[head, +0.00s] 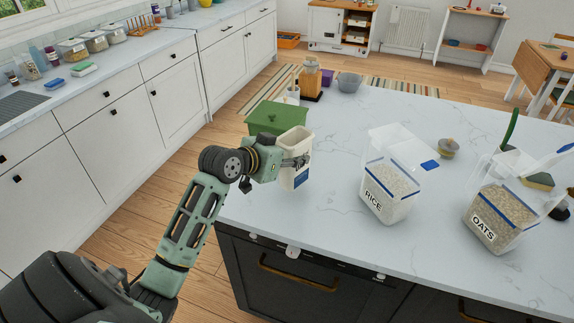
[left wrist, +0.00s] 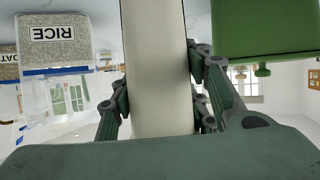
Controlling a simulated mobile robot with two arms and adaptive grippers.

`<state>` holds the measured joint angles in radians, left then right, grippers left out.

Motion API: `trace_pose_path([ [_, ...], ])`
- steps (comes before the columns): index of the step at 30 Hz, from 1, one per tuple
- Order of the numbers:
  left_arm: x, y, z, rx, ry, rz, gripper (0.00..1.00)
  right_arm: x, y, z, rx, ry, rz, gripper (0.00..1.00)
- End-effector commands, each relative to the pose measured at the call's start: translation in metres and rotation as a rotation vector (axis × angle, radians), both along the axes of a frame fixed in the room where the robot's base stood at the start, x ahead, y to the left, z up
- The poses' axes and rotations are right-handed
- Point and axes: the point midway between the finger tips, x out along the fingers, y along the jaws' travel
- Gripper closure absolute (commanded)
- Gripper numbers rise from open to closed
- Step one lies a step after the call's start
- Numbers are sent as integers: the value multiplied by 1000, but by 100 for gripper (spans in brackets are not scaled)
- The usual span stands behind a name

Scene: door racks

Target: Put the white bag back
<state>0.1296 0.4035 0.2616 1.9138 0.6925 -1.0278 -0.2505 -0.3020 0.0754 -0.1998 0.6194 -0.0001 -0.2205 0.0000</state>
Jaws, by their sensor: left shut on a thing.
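The white bag (head: 295,143) is upright at the left part of the island counter, with a dark blue patch low on its front. I cannot tell whether its base touches the counter. My left gripper (head: 297,161) is shut on it from the left side. In the left wrist view the bag (left wrist: 155,70) fills the middle, between the two fingers of my left gripper (left wrist: 158,95). My right gripper is not in view.
A green lidded box (head: 277,117) stands close behind the bag. The rice container (head: 388,188) and oats container (head: 497,220) stand to the right, with open lids. The marble counter (head: 335,215) is clear between bag and rice.

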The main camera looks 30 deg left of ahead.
Motion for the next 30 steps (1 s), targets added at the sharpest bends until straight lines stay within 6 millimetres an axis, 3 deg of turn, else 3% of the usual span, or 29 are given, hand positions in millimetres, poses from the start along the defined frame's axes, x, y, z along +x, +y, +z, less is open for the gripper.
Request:
trace_pose_path([
  [4,-2,13,-7,0,-2,0,100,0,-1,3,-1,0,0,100],
  [14,-2,14,-45,-2,-2,1,100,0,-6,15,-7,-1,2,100],
  [26,-2,14,-53,1,-2,-1,100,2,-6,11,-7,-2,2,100],
  [27,-2,14,-52,1,-1,0,55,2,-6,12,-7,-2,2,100],
  [30,-2,14,-52,1,-1,0,46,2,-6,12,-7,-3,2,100],
])
